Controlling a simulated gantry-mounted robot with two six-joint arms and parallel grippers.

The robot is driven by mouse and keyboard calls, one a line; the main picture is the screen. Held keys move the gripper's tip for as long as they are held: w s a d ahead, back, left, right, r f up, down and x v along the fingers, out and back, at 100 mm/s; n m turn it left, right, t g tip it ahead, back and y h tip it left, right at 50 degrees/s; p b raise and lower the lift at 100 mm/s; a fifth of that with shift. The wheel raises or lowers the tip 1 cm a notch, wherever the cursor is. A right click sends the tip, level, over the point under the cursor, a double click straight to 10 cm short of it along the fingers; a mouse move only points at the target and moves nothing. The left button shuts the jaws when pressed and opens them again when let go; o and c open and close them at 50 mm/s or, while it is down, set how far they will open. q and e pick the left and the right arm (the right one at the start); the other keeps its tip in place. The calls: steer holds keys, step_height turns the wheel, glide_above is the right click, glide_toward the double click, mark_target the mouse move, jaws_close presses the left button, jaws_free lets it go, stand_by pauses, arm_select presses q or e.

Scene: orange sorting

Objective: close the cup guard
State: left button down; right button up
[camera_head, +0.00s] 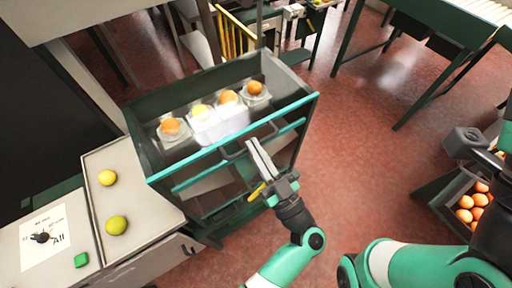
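A dark green bin cart holds a row of clear cups with fruit: an orange (171,126) on the left, a yellow fruit (201,110) and an orange (228,97) in the middle, and an orange (255,88) on the right. A whitish, see-through panel (220,125) stands in front of the middle cups; it may be the cup guard, but whether it is open or shut is unclear. My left gripper (257,152) is at the cart's front side, by the grey handle, its two long pale fingers close together. My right gripper (466,141) is partly visible at the right edge.
A teal rail (240,137) runs along the cart's front top edge. A grey bench with a tray (99,219) holding two yellow-green fruits stands at left. A crate of oranges (465,216) stands at right. Open red floor lies between.

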arm_select(q)
step_height(320, 180, up, 5)
steer(key=p, duration=0.5)
steer(key=f+b+v, duration=0.2)
steer(key=b+v, duration=0.1)
steer(key=v, duration=0.6)
steer(key=shift+f, duration=0.1)
